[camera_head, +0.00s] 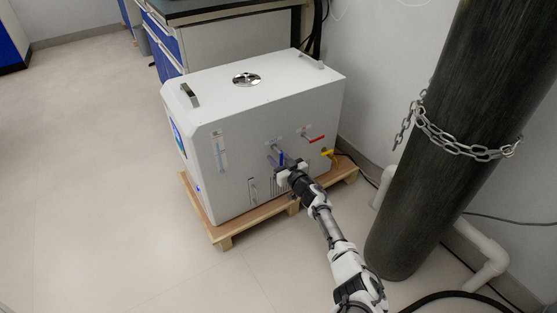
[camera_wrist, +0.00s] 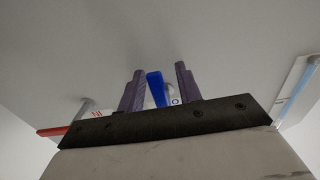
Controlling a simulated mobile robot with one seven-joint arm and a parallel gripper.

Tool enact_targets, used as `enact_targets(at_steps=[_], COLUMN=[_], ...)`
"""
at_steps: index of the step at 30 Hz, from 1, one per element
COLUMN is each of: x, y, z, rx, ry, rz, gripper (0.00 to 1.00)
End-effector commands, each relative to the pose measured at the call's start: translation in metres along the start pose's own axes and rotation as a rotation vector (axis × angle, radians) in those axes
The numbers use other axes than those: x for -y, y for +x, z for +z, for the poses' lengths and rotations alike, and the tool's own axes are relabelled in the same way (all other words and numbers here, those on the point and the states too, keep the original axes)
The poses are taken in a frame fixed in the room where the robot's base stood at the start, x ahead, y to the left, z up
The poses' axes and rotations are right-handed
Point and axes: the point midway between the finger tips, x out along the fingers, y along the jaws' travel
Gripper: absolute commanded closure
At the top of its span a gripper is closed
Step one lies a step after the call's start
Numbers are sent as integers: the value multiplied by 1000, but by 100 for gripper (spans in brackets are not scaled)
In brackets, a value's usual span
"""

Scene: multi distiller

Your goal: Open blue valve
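The blue valve handle (camera_head: 281,159) is on the side panel of the white distiller box (camera_head: 250,130). In the wrist view the blue handle (camera_wrist: 156,88) stands between the two purple fingers of my gripper (camera_wrist: 160,85). It is close to the left finger, with a wider gap to the right finger; I cannot tell whether it touches the left one. My gripper (camera_head: 284,167) is open and right at the panel in the head view. The valve's base is partly hidden by my gripper.
A red valve handle (camera_head: 315,139) and a yellow valve (camera_head: 328,153) are to the right on the same panel. The box stands on a wooden pallet (camera_head: 235,230). A dark gas cylinder (camera_head: 440,150) with a chain is at right. The floor at left is clear.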

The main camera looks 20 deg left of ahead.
Motion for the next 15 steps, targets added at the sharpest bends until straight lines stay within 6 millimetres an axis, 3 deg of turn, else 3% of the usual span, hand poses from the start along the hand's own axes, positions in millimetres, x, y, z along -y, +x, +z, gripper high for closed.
enact_targets(at_steps=[2, 9, 15], x=[0, 0, 0], y=[0, 0, 0], z=[0, 0, 0], rx=[0, 0, 0], ry=[0, 0, -3], rz=[0, 0, -1], gripper=[68, 100, 100])
